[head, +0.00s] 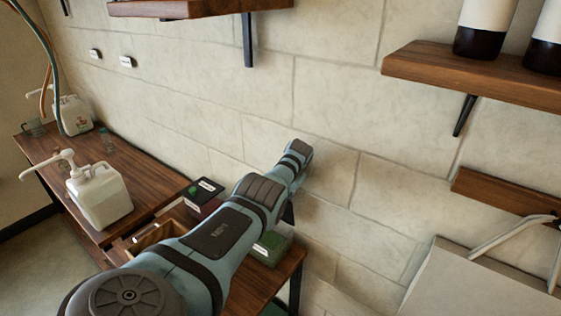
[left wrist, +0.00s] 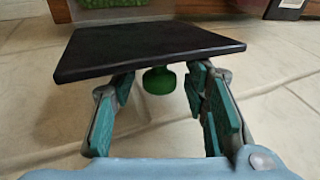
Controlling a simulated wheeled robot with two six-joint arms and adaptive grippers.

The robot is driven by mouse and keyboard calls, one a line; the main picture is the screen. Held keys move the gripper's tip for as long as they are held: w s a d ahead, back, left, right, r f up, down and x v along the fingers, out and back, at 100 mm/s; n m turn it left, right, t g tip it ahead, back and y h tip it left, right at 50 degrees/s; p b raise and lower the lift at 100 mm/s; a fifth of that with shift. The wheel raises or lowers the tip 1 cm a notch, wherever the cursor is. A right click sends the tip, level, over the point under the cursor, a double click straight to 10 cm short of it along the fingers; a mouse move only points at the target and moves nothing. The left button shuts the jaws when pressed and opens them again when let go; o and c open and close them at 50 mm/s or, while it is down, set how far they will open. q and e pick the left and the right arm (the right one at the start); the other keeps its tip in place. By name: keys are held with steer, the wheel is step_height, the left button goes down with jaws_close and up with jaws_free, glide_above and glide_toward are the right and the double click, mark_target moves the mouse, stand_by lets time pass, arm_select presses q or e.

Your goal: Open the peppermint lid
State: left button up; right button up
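The green-filled box (head: 270,248), with a small unreadable label, sits on the wooden bench, and green shows at its top. In the left wrist view, a dark flat lid (left wrist: 150,45) with a green knob (left wrist: 160,80) is tilted away from the boxes. A dark sliver below my gripper in the head view may be this lid. My left gripper (left wrist: 160,95) has its fingers apart, one on each side of the knob, with gaps visible. Whether the fingertips touch the lid is unclear. My left arm hides much of the gripper in the head view. My right gripper is out of view.
A red box (head: 204,197) with a green knob stands left of the green one. White pump buckets (head: 100,197) (head: 73,115) and glasses (head: 106,139) are on the bench. Wall shelves (head: 480,85) hang above. A stone wall (head: 330,100) stands close behind.

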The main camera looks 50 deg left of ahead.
arm_select(q)
steer(key=shift+d+r, duration=0.1)
steer(key=shift+r, duration=0.4)
steer(key=v, duration=1.1)
steer(key=shift+s, duration=0.1)
